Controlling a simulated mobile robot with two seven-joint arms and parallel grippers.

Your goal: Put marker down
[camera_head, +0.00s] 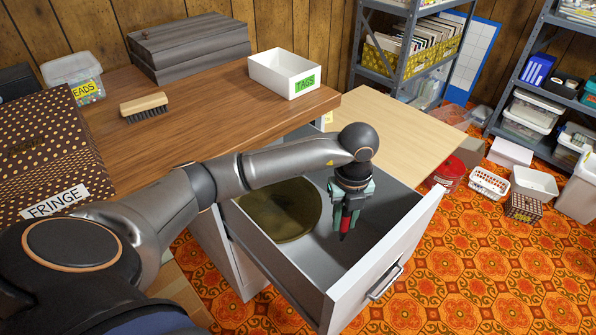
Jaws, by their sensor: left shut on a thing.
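My left gripper (348,208) points down inside the open drawer (372,262). It is shut on a marker (345,224) with a red body and a dark lower end, held upright. The marker is over the drawer's grey floor, right of a round olive-gold dish or tin (283,209). I cannot tell whether the marker's lower end touches the floor. My arm hides part of the drawer's back and the dish's top edge. My right gripper is not in view.
A wooden desktop (205,115) behind the drawer holds a brush (144,107), a white TAGS box (284,73) and a grey box (188,48). A dotted FRINGE box (45,150) stands at left. The drawer walls surround the gripper. Shelves and bins stand at right.

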